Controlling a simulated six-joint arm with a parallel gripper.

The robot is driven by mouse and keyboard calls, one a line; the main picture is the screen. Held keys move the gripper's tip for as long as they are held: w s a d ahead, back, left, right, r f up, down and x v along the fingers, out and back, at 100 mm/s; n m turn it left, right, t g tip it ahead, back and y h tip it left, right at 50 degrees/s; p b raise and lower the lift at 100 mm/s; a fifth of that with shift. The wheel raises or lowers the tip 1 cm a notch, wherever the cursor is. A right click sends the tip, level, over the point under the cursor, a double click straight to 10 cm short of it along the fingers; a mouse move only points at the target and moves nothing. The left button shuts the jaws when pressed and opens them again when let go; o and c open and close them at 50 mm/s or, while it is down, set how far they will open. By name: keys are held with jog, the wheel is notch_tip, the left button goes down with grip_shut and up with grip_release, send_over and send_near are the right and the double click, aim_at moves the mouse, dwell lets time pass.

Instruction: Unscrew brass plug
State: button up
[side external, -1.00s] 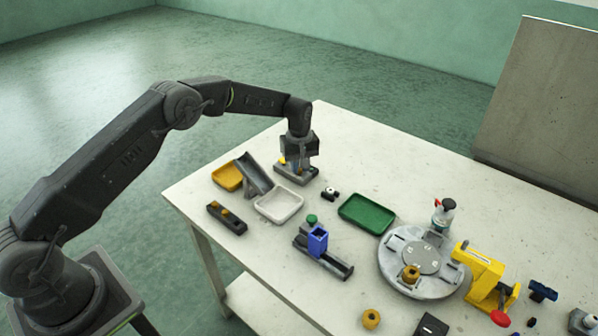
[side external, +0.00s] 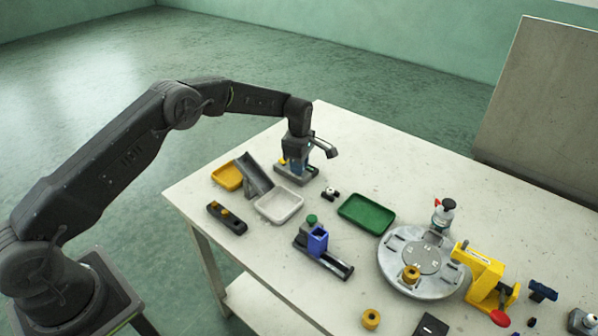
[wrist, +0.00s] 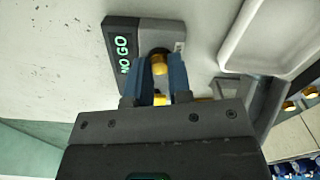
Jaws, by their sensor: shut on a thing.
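The brass plug (wrist: 159,65) shows between the blue fingertips of my gripper (wrist: 163,68) in the wrist view. The fingers are shut on it. It sits over a dark round spot on a grey block (wrist: 188,38) whose dark end bears green "NO GO" lettering. In the side view my gripper (side external: 297,166) points down over the same block (side external: 284,174) at the table's back left, and the fingers hide the plug there. Another brass-coloured part (wrist: 161,100) shows lower between the fingers; how it is fixed cannot be told.
Close by stand a grey chute (side external: 255,175), a yellow tray (side external: 227,178), a white tray (side external: 279,216) and a small black-and-white part (side external: 330,193). A green tray (side external: 367,212) and a blue fixture (side external: 317,242) lie farther right. The table behind the block is clear.

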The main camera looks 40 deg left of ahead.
jog(key=shift+n, duration=1)
jog(key=shift+n, duration=1)
jog(key=n, duration=0.5)
jog(key=o, duration=0.6)
jog(key=shift+r, duration=2.3)
